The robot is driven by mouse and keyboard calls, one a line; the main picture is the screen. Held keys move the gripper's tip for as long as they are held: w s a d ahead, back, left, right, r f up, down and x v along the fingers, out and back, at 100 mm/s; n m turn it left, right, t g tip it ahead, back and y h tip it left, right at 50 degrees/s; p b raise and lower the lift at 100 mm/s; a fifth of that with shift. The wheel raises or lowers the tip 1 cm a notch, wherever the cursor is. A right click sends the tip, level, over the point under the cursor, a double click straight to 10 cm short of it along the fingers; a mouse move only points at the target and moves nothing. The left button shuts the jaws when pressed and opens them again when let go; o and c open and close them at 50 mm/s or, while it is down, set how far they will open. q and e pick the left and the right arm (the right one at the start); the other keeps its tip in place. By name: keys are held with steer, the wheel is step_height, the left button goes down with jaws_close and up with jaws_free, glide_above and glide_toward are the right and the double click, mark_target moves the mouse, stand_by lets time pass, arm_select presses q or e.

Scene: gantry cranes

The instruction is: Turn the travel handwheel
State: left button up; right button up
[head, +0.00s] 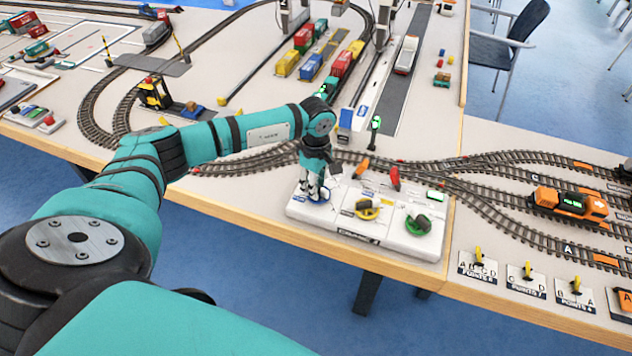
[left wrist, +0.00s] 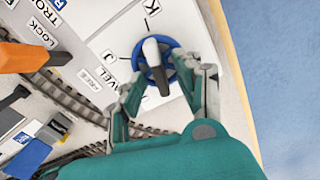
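The travel handwheel is a blue wheel with a grey and black handle across it. In the left wrist view the wheel (left wrist: 174,72) lies just ahead of my fingers, beside lettering that reads in part "VEL". In the head view it shows only as a bit of blue (head: 324,197) at the left end of the white control panel (head: 397,240), mostly hidden by my gripper. My left gripper (head: 313,190) points down over it. In the left wrist view its fingers (left wrist: 170,82) are spread on either side of the handle's near end. Contact cannot be told. My right gripper is not in view.
A yellow wheel (head: 367,210) and a green wheel (head: 418,224) sit to the right on the same panel. Orange and red levers (head: 394,178) stand behind it. Model track (head: 250,162) runs behind the panel. The table's wooden edge lies close in front.

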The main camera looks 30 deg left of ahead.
arm_select(q)
steer(key=shift+f, duration=0.2)
steer(key=shift+c, duration=0.3)
jaws_close()
